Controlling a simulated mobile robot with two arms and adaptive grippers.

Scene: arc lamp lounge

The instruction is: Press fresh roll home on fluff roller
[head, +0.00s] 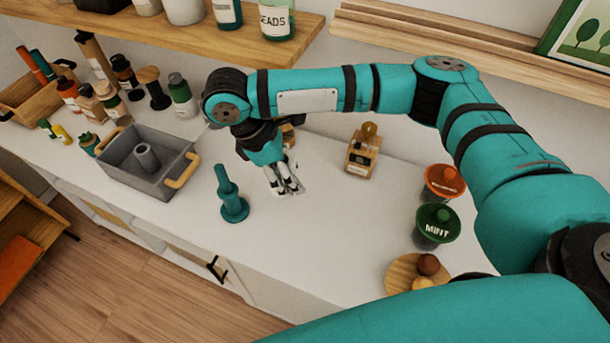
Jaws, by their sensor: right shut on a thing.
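A teal upright piece with a narrow stem and a wide round base (232,203) stands on the white counter; it may be the fluff roller, but I cannot tell for sure. My right gripper (287,188) points down over the counter, to the right of the teal piece and apart from it. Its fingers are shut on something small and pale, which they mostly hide. I cannot tell whether that is the fresh roll. No other roll is clearly recognisable. My left gripper is out of view.
A grey tub (120,178) with wooden handles and a central post stands left. Bottles, including a green-capped one (181,97), line the back left. A shelf overhangs behind.

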